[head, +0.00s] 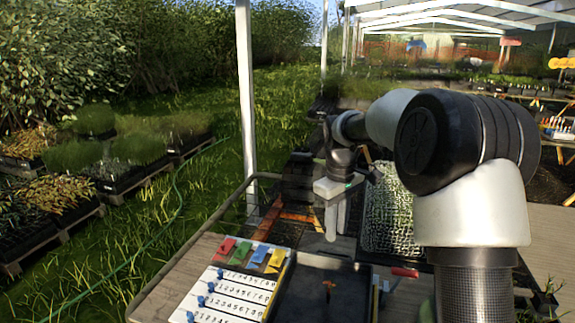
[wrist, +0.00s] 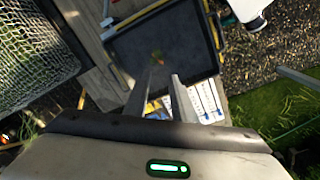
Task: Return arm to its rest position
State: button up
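My gripper (head: 335,232) hangs with its fingers down over the workbench, beyond the dark tray. In the wrist view my gripper (wrist: 164,77) shows two pale fingers with a gap between them and nothing held. My arm reaches out from the right of the head view, its elbow large in front.
A white numbered board (head: 232,298) with blue pegs and several coloured cards (head: 262,253) lies left of the tray. A pale mesh (head: 390,215) stands right of my gripper. A red-handled thing (head: 405,272) lies near the tray. A white post (head: 246,100) rises behind the bench.

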jog(key=s+r+m+t+p, duration=0.2)
jog(key=s+r+m, duration=0.2)
jog(key=s+r, duration=1.05)
jog(key=s+f+m+t+p, duration=0.1)
jog(key=s+f+m+t, duration=0.1)
jog(key=s, duration=1.5)
jog(key=shift+m+t, duration=0.5)
jog(key=shift+m, duration=0.3)
jog(key=shift+d+f, duration=0.1)
jog(key=shift+d, duration=0.05)
